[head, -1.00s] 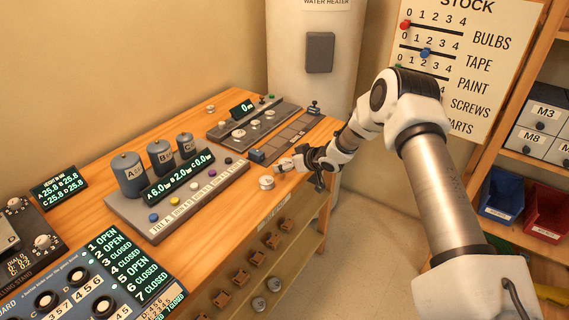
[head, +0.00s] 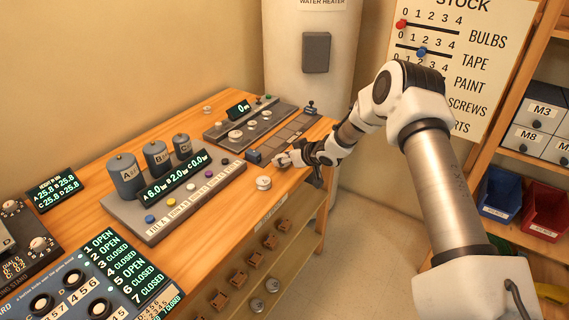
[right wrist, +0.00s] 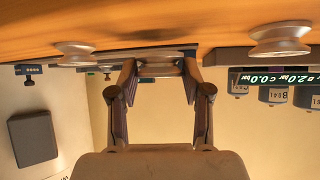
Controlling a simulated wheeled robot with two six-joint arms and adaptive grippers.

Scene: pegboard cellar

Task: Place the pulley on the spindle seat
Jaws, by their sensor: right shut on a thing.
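My right gripper (head: 282,159) is low over the bench's right edge, its fingers shut around a pale metal pulley (right wrist: 160,68) seen between the fingertips in the right wrist view. Much of that pulley is hidden by the gripper in the head view. A loose silver pulley (head: 263,183) stands on the wood just in front of the gripper. Round pale metal parts (head: 235,134) sit on a grey base with a small display (head: 238,109); I cannot tell which spot is the spindle seat. My left gripper is not in view.
A console (head: 160,217) with three canisters stands to the left. Another small pulley (head: 207,109) stands at the back. Bare wood lies between console and strip.

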